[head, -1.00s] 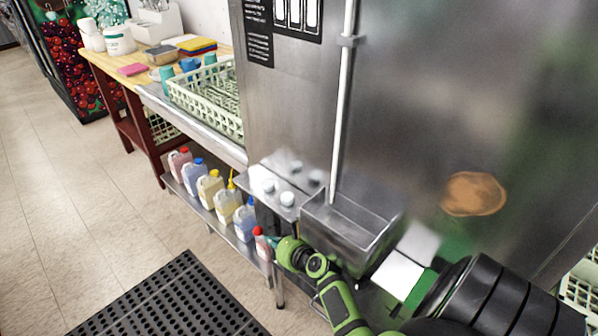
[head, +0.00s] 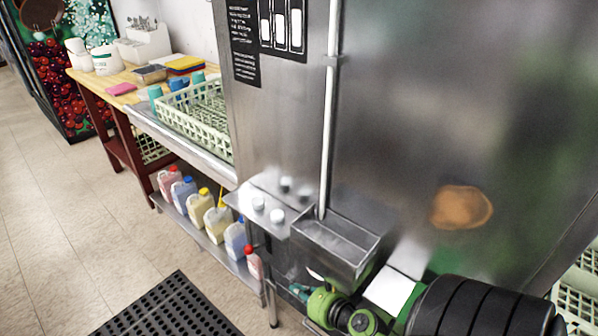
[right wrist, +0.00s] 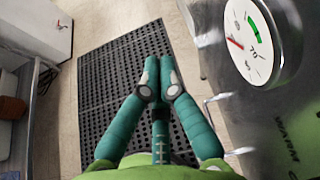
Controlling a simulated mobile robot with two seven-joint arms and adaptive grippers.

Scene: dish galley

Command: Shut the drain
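My right gripper (head: 298,291) is low beside the steel machine, below its small open trough. It is teal and largely hidden by its green wrist. In the right wrist view its teal fingers (right wrist: 160,82) point down over the black mat, with their tips close together and nothing visible between them. I cannot tell whether they are shut. A thin bent wire handle (right wrist: 212,98) shows right of the fingers on the machine side, apart from them; it may be the drain's handle, but I cannot be sure. No drain opening is visible. My left gripper is not in view.
The machine's steel trough (head: 335,246) and a shelf with knobs (head: 258,203) jut out above the gripper. Several jugs (head: 203,206) stand on a low shelf to the left. A dial gauge (right wrist: 250,40) is close at right. Floor above the black mat (right wrist: 122,100) is open.

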